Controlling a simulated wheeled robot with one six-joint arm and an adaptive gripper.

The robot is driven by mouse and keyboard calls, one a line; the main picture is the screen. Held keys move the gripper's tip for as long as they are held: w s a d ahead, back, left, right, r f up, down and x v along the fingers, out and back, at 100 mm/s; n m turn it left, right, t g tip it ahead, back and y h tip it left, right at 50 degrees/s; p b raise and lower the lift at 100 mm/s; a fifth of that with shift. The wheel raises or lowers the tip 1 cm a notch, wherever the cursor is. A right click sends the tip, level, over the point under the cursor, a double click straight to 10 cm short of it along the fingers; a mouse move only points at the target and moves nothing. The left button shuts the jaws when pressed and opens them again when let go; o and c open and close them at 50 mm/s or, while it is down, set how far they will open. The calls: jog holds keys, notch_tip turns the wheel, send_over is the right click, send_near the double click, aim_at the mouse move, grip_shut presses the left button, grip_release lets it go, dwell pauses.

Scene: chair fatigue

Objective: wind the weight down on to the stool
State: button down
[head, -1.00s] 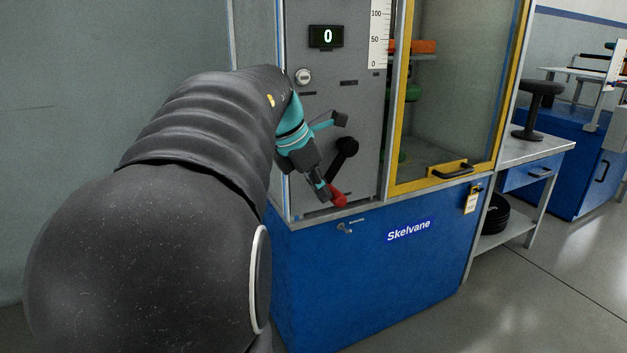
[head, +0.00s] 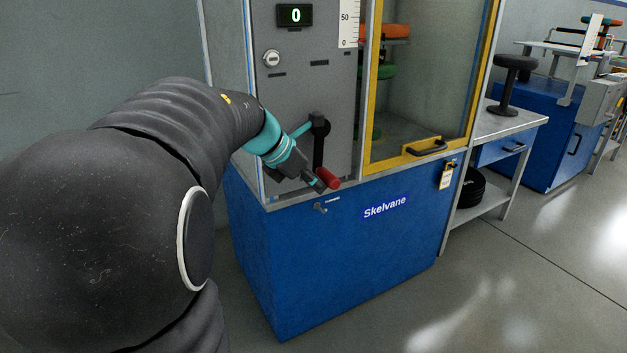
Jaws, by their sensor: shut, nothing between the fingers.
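The crank on the grey machine front has a black arm (head: 319,153) hanging down and a red handle (head: 328,178) at its lower end. My gripper (head: 318,185) is shut and empty, with its fingertips close to the left of the red handle. I cannot tell whether they touch it. A black stool (head: 513,82) stands on the side bench. No stool is clearly visible inside the cabinet.
The display (head: 295,15) reads 0, beside a white scale (head: 348,22). The yellow-framed glass door (head: 415,152) is closed, with a black handle. A key (head: 320,207) sits in the blue base (head: 330,260). A tag (head: 446,177) hangs at right. The floor in front is clear.

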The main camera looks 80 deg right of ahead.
dwell(0.6)
jog(key=w+a+r+p, duration=0.1)
jog(key=w+a+r, duration=0.1)
jog(key=w, duration=0.3)
jog(key=w+a+r+p, duration=0.1)
jog(key=w+a+r, duration=0.1)
jog(key=w+a, duration=0.3)
jog(key=shift+r, duration=0.3)
jog(key=shift+a, duration=0.1)
